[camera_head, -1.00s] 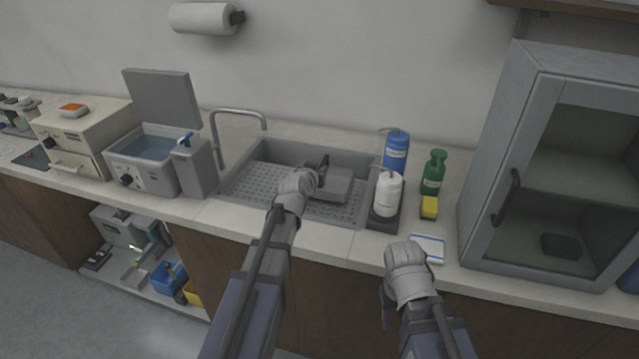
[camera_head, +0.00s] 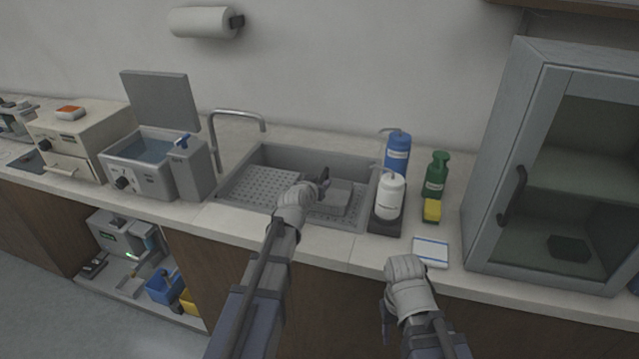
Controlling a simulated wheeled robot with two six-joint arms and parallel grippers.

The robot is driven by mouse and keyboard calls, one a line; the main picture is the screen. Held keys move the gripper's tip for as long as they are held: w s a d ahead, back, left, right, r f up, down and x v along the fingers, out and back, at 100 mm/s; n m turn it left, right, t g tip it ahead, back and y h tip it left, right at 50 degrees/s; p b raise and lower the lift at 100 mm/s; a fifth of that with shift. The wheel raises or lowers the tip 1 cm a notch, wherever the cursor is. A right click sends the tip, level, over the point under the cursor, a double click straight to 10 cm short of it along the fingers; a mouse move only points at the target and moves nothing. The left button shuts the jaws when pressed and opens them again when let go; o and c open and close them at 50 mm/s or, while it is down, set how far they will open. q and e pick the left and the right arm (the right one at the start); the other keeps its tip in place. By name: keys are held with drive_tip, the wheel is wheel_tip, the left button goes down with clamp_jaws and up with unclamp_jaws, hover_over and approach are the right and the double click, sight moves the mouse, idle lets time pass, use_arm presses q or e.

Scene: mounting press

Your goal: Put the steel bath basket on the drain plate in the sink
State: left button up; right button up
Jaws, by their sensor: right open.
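The grey steel bath basket (camera_head: 337,197) is in the right half of the sink (camera_head: 258,152), low over or on its floor; contact underneath is hard to tell. The perforated drain plate (camera_head: 265,187) shows on the left side of the sink. My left gripper (camera_head: 322,184) is at the basket's upper left edge, its dark fingers partly hidden by my own wrist, so I cannot see whether they grip it. My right gripper (camera_head: 386,308) is open and empty, in front of the counter edge.
A curved faucet (camera_head: 238,113) stands behind the sink's left side. A water bath (camera_head: 150,165) with raised lid is to the left. A white bottle (camera_head: 390,196), blue bottle (camera_head: 397,155), green bottle (camera_head: 436,175) and yellow sponge (camera_head: 432,211) stand right of the sink.

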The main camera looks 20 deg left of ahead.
use_arm(q)
drive_tip(key=shift+r, duration=0.1)
drive_tip(key=shift+r+p, duration=0.15)
drive_tip(key=shift+p, duration=0.15)
drive_tip(key=p+v, duration=0.4)
drive_tip(key=v, duration=0.8)
